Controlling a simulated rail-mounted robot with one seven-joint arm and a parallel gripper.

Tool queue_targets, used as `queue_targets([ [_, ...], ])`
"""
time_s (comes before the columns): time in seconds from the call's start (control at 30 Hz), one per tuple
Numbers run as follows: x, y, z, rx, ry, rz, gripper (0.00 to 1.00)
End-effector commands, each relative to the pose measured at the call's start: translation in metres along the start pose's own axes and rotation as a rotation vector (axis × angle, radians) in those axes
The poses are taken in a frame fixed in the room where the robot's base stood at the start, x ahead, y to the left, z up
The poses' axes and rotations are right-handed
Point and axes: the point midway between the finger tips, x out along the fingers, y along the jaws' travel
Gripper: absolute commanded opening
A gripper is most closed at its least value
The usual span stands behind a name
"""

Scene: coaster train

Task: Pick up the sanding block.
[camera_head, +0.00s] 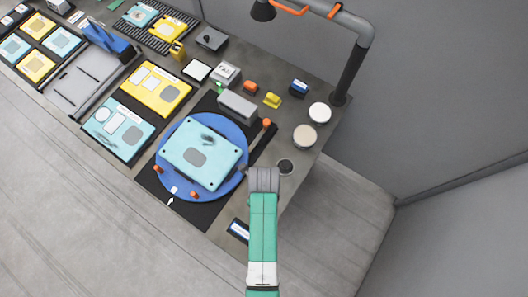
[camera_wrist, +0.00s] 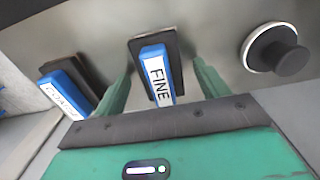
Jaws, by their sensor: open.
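A blue sanding block with a white label reading FINE (camera_wrist: 158,78) lies on a dark pad in the wrist view. My gripper (camera_wrist: 161,70) is open, with one green finger on each side of this block. The jaws are apart from it as far as I can see. A second blue block with a white label, seemingly COARSE (camera_wrist: 66,95), lies on a dark pad to the left. In the head view, a blue block with a white label (camera_head: 238,230) shows left of my arm; its label is unreadable. My arm hides the spot beneath my gripper there.
A round white-rimmed item with a dark knob (camera_wrist: 276,52) stands right of the FINE block. A blue turntable (camera_head: 243,166) bears a light-blue plate (camera_head: 215,140). Two round tubs (camera_head: 305,136) and a lamp post (camera_head: 347,75) stand at the table's far right.

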Motion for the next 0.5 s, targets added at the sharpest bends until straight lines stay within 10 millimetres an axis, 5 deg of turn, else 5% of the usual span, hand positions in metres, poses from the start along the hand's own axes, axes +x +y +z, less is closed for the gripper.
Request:
queue_targets([
  [0.07, -0.0004, -0.0001, 0.0001, 0.0, 0.0, 0.0, 0.74],
  [0.33, -0.0006, -0.0001, 0.0002, -0.001, 0.0, 0.0, 0.23],
  [0.5, -0.0009, -0.0002, 0.0003, -0.001, 0.0, -0.001, 0.21],
])
